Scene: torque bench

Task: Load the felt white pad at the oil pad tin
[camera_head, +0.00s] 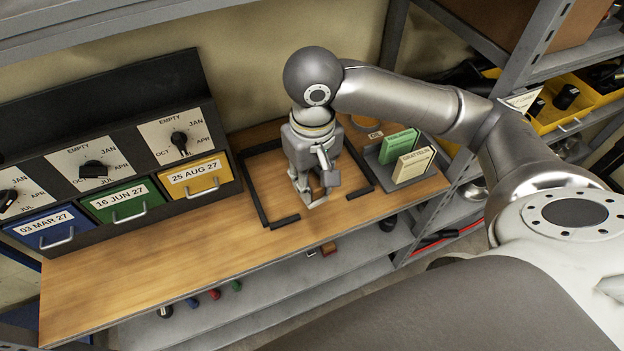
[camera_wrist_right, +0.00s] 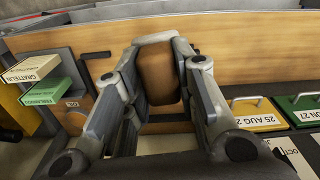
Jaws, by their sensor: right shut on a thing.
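My right gripper (camera_head: 315,194) points down over the bench inside the black frame. It is shut on a brown block with a pale end, seen between the fingers in the right wrist view (camera_wrist_right: 158,76); the pale end (camera_wrist_right: 155,38) looks like the white felt of the pad. Its height above the bench is hard to tell. A round tan tin or dish (camera_head: 366,122) with a small label stands at the back right, beyond the frame; it looks like the oil pad tin. It is partly hidden in the wrist view. My left gripper is not in view.
A black frame (camera_head: 262,205) lies on the wooden bench (camera_head: 180,258). A rack with dials and blue, green and yellow drawers (camera_head: 194,178) stands left. A holder with green and cream boxes (camera_head: 413,164) stands right. A lower shelf (camera_head: 262,292) holds small parts. The bench's front left is clear.

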